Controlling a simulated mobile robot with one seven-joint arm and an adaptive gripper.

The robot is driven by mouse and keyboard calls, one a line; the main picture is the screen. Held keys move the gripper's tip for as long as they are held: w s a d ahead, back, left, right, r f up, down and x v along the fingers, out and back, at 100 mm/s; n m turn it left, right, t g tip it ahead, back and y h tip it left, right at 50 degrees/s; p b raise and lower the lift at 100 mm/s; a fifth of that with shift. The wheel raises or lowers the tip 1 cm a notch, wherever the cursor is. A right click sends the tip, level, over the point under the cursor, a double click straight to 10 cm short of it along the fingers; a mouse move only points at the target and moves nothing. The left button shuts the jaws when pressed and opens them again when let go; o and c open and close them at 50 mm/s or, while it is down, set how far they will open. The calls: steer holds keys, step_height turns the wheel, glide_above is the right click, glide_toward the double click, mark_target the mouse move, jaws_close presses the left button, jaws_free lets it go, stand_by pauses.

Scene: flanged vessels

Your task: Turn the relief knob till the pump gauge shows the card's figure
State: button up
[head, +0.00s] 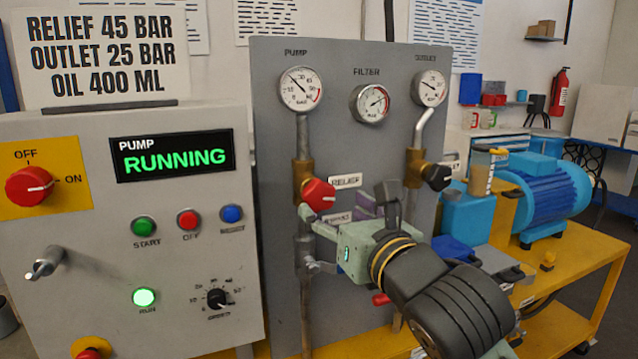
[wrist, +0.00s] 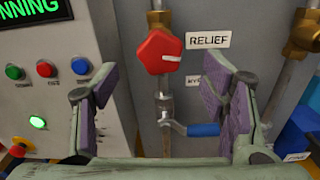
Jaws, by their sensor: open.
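The card (head: 103,53) reads relief 45 bar, outlet 25 bar, oil 400 ml. The pump gauge (head: 301,90) sits at the panel's upper left; its dark needle points to the upper left, but its exact figure is too small to read. The red relief knob (head: 319,195) is on the pipe below it. In the wrist view the knob (wrist: 159,52) is faceted, with a white mark pointing right. My gripper (head: 342,213) is open and empty in front of the panel. In the wrist view its purple-padded fingers (wrist: 168,88) stand apart, with the knob ahead between them, not touched.
A blue-handled bypass valve (wrist: 200,129) is below the knob. The outlet gauge (head: 430,87) and a black knob (head: 437,177) are at right, the filter gauge (head: 370,103) between. The control cabinet (head: 200,270) stands at left, its pump display reading running.

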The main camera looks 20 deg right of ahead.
mark_target(322, 198)
steer(key=w+p, duration=0.2)
steer(key=w, duration=0.5)
steer(key=shift+w+a, duration=0.1)
steer(key=shift+w, duration=0.15)
steer(key=shift+c, duration=0.2)
steer(key=c, duration=1.1)
